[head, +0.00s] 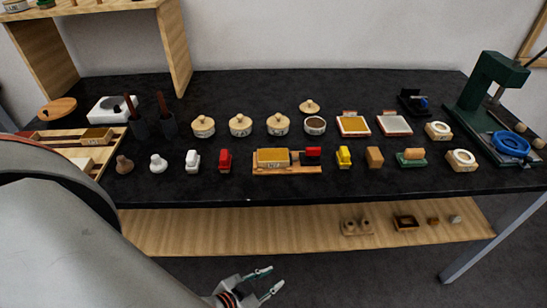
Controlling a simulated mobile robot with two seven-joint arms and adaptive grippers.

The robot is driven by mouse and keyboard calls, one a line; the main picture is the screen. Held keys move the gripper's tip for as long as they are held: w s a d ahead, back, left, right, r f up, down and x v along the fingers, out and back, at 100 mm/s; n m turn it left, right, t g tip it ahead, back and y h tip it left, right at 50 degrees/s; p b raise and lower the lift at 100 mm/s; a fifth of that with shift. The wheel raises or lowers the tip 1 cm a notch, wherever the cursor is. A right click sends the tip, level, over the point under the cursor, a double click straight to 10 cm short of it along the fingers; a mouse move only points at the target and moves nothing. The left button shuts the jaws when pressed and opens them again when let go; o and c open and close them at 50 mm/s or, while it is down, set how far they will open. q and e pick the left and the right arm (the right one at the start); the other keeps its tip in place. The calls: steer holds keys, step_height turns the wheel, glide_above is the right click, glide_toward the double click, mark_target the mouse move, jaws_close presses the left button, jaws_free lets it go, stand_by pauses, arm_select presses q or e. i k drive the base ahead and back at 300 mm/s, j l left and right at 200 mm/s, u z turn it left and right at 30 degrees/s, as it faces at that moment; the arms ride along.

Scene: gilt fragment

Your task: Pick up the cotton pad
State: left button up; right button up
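I cannot tell for certain which object is the cotton pad. One candidate is a flat tray with a pale white top (395,124), lying right of centre on the black table. A similar tray with a yellow top (354,125) lies beside it on the left. My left gripper (271,279) is low at the bottom of the head view, in front of the table and below its top. Its two fingers are apart with nothing between them. It is well away from both trays. My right gripper is not in view.
The black table (330,90) carries several lidded jars (240,125), small coloured blocks (344,157) and a wooden stand (287,161). A green press (490,88) stands at the right, a wooden tray (100,158) at the left. A lower wooden shelf (270,228) holds small items.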

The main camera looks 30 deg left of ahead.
mark_target(158, 165)
steer(key=u, duration=1.75)
